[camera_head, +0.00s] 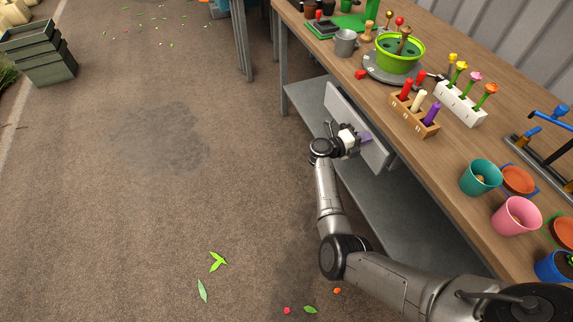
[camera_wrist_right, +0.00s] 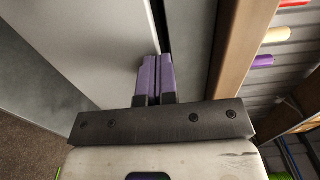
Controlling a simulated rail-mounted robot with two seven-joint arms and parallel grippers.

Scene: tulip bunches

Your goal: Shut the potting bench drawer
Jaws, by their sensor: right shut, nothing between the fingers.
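The potting bench drawer (camera_head: 344,108) has a pale grey front below the bench's wooden top. Its front stands a little out from the bench edge. In the right wrist view the drawer front (camera_wrist_right: 85,40) fills the upper left, with a narrow dark gap along its edge. My right gripper (camera_head: 366,138) is at the drawer front, towards its nearer end. Its purple fingers (camera_wrist_right: 155,78) are together and empty, close against the panel; I cannot tell whether they touch it. My left gripper is not in view.
The potting bench (camera_head: 440,150) carries a green bowl (camera_head: 400,55), a wooden rack (camera_head: 413,115), a teal pot (camera_head: 481,178) and a pink pot (camera_head: 515,216). A grey lower shelf (camera_head: 400,215) lies under the drawer. The floor to the left is mostly clear, with scattered leaves.

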